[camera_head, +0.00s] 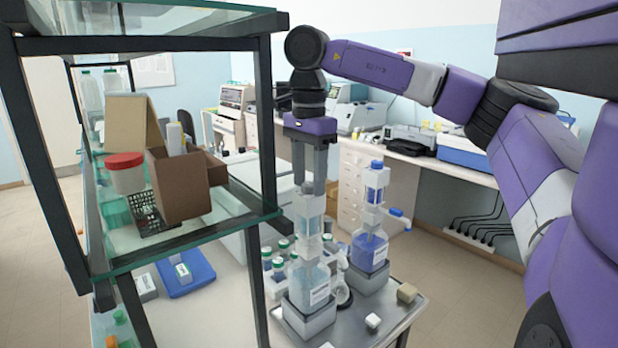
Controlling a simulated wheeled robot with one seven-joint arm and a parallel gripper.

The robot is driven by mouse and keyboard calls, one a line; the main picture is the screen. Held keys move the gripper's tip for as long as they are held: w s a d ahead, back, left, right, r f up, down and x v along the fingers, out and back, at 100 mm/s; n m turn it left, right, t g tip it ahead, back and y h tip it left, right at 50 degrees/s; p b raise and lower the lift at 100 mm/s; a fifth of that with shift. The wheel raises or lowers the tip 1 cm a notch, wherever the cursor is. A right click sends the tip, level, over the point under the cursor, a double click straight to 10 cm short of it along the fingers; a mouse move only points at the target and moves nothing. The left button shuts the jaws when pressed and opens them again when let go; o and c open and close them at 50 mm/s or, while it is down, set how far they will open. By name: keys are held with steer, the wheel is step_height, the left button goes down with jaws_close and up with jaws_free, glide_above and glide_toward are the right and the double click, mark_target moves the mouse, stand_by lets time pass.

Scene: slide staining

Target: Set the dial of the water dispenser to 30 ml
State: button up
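The water dispenser is the nearer clear bottle (309,281) with a tall pale dispenser head (309,215), standing upright in a grey holder on the cart. My gripper (310,185) points straight down over this head, its two grey fingers apart with a gap between them. The fingertips are at the top of the head, one on each side. I cannot tell whether they touch it. The dial and its marks are too small to read, and the fingers partly cover the head's top.
A similar bottle with blue liquid (369,250) and a blue side handle stands just behind to the right. Several small capped bottles (281,262) stand to the left. A glass shelf unit (180,235) with a dark post rises close on the left. Small blocks (407,293) lie on the cart.

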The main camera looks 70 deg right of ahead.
mark_target(310, 184)
steer(key=shift+r+b, duration=0.5)
steer(key=shift+r, duration=3.4)
steer(key=shift+s, duration=0.1)
